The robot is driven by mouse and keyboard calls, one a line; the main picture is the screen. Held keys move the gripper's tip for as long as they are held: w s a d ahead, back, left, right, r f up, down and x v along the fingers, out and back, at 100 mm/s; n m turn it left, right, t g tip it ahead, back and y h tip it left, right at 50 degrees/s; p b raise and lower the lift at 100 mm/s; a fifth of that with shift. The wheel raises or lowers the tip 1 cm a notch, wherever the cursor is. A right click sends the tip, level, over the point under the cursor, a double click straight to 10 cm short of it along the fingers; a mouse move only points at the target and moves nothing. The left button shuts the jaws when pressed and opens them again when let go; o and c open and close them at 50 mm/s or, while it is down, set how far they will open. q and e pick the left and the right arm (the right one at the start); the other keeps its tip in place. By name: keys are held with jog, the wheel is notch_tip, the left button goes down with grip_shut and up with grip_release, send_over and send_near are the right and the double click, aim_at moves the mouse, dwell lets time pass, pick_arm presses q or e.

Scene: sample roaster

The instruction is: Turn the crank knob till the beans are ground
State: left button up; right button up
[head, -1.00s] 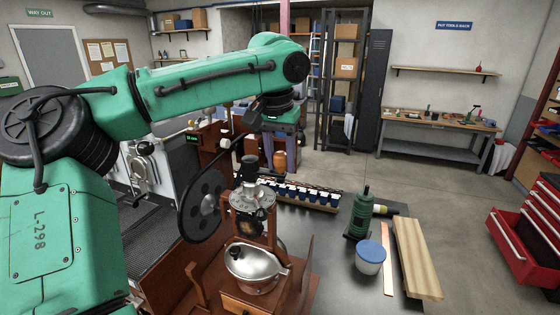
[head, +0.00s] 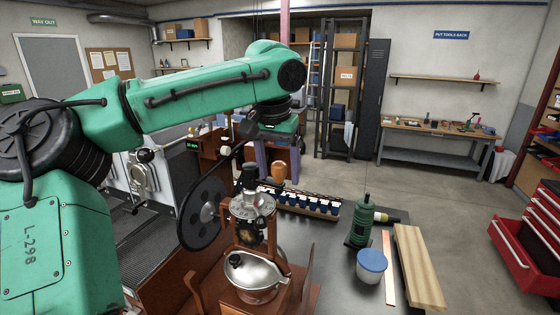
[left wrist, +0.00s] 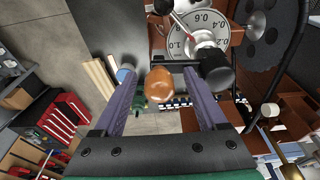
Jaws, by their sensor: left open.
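The grinder (head: 252,207) stands on a wooden base, with a black flywheel (head: 203,212) at its left and a metal bowl (head: 258,274) below. My left gripper (head: 278,163) points down above and behind the grinder, with two purple fingers apart. A rounded orange-brown wooden knob (head: 278,173) shows between and just below them. In the left wrist view, the knob (left wrist: 158,86) lies between the open fingers (left wrist: 155,95), with a visible gap on each side. What the knob joins to is hidden. The beans are not visible. My right gripper is not in view.
A row of small blue containers (head: 308,203) lies behind the grinder. A green bottle (head: 361,222), a blue-lidded tub (head: 371,266) and a wooden board (head: 418,268) are at the right of the bench. The dark bench top shows bare between the grinder and the tub.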

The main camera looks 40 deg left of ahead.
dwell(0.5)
pick_arm(q)
notch_tip(320, 180, up, 3)
jog(key=p, duration=0.3)
jog(key=shift+w, duration=0.1)
jog(key=shift+r, duration=2.5)
